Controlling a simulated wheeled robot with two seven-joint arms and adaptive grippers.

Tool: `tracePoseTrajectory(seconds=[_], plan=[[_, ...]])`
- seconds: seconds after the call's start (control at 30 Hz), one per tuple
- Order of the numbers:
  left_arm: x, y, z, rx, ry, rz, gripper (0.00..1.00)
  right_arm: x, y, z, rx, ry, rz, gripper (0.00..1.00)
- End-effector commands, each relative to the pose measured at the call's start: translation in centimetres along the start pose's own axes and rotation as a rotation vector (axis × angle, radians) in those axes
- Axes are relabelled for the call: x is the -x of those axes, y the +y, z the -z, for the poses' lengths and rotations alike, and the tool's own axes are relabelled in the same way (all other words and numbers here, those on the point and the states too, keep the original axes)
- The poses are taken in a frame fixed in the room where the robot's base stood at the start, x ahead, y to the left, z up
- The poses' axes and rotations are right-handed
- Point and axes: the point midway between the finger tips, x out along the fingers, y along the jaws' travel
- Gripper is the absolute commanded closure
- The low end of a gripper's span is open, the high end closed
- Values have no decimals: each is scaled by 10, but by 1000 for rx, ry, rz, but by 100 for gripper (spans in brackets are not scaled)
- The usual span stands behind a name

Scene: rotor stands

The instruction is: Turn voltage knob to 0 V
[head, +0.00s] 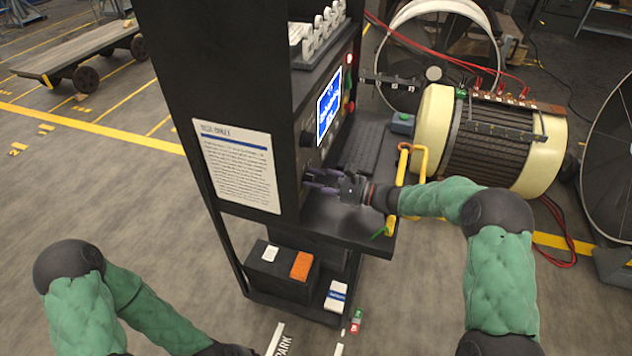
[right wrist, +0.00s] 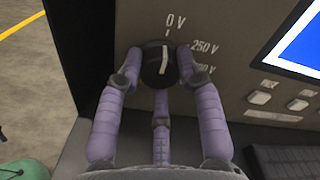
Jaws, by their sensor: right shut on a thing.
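The voltage knob (right wrist: 158,66) is a round black knob with a white pointer line, on the dark front panel of the test cabinet. Its line points up and slightly right, close to the tick under the 0 V label (right wrist: 176,22). The 250 V label (right wrist: 204,47) is to the right of it. My right gripper (right wrist: 157,68) is shut on the knob, with purple fingers on its left and right sides and one below. In the head view my right gripper (head: 312,182) reaches the panel, and the knob is hard to make out there. My left gripper is beyond the bottom edge.
A lit blue screen (head: 329,104) is on the panel above my right gripper. A keyboard (head: 361,147) lies on the cabinet's shelf. A yellow bent handle (head: 423,163) stands by my right forearm. A large cream-ended rotor (head: 490,140) is at the right.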

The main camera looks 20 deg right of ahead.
Motion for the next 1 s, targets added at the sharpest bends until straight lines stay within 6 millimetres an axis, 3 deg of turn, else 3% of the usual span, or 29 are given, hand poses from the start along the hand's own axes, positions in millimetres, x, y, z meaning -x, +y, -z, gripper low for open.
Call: tracePoseTrajectory(seconds=[0.2,0.23,0.3,0.73,1.0], plan=[[0,0,0,0,0,0,60,-1,3,2,-5,6,-4,96],[0,0,0,0,0,0,60,-1,3,2,-5,6,-4,58],[0,0,0,0,0,0,60,0,3,2,-4,5,-3,40],[0,0,0,0,0,0,60,6,0,1,-2,3,1,40],[0,0,0,0,0,0,60,51,0,2,-1,6,2,40]])
